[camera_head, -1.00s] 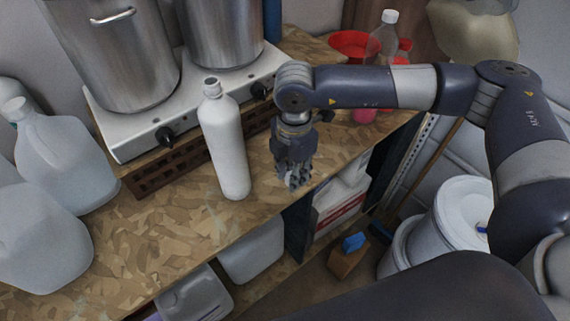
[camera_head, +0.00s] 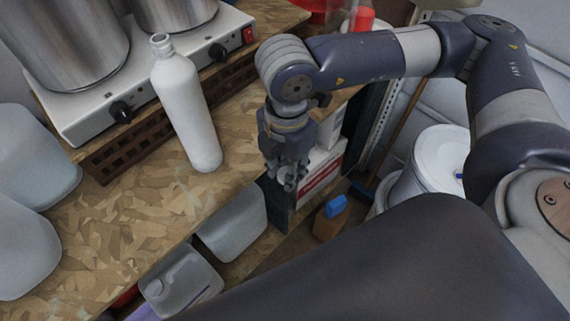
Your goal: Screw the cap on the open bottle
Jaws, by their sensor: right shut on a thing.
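The open bottle (camera_head: 187,110) is white, tall and narrow. It stands upright on the wood-chip board bench, with its bare, uncapped mouth at the top left. My right gripper (camera_head: 289,185) points down at the bench's front edge, right of the bottle and apart from it. Its fingers are closed together on something small that I cannot make out between them. The cap does not show as a separate thing anywhere. My left gripper is not in view.
A hot plate (camera_head: 75,125) with steel pots (camera_head: 75,50) stands behind the bottle. Pale jugs (camera_head: 30,160) stand at the left. Grey containers (camera_head: 180,285) sit below the bench edge. A white bucket (camera_head: 440,155) is at the right. The bench (camera_head: 110,235) in front of the bottle is clear.

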